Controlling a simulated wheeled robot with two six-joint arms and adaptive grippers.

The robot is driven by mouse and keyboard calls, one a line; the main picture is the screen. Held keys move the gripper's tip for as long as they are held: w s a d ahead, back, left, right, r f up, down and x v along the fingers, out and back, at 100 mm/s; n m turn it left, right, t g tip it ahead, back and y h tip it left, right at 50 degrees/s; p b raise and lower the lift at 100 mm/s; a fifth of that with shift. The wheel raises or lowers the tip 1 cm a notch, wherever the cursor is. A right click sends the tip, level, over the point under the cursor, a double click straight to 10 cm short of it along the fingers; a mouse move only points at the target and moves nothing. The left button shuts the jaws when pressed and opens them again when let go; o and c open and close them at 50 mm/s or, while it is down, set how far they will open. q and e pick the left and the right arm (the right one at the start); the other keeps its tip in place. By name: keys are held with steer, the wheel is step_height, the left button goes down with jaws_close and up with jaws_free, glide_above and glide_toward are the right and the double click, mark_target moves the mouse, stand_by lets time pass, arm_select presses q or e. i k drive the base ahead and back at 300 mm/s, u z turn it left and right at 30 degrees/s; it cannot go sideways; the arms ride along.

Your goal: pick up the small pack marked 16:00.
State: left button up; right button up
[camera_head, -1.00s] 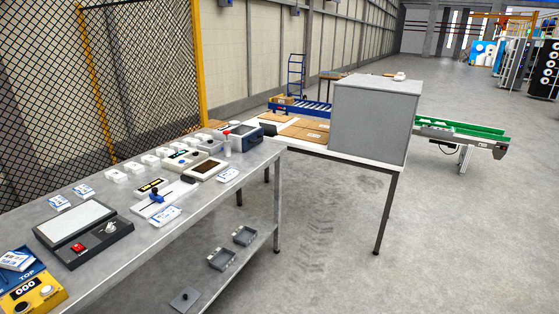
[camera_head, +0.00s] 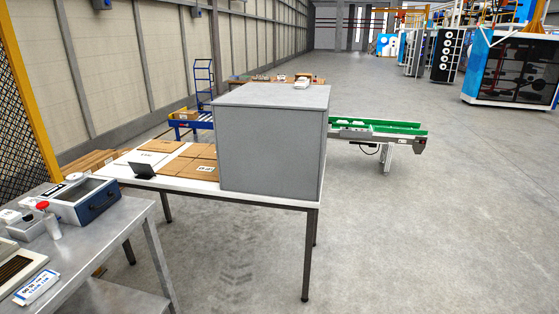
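I cannot make out a pack marked 16:00. A small white pack (camera_head: 36,287) with blue print lies at the front edge of the grey metal bench (camera_head: 95,250) at lower left; its print is too small to read surely. Neither of my grippers is in view.
A blue-grey device (camera_head: 82,199) and a red-topped bottle (camera_head: 48,220) stand on the bench. A white table (camera_head: 200,187) carries a large grey box (camera_head: 270,150) and flat cardboard pieces (camera_head: 189,165). A green conveyor (camera_head: 380,130) stands behind. The floor at right (camera_head: 430,230) is clear.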

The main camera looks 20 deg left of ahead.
mark_target(28, 295)
steer(key=u, duration=0.1)
steer(key=i, duration=1.25)
steer(key=u, duration=1.05)
steer(key=i, duration=0.75)
steer(key=u, duration=0.9)
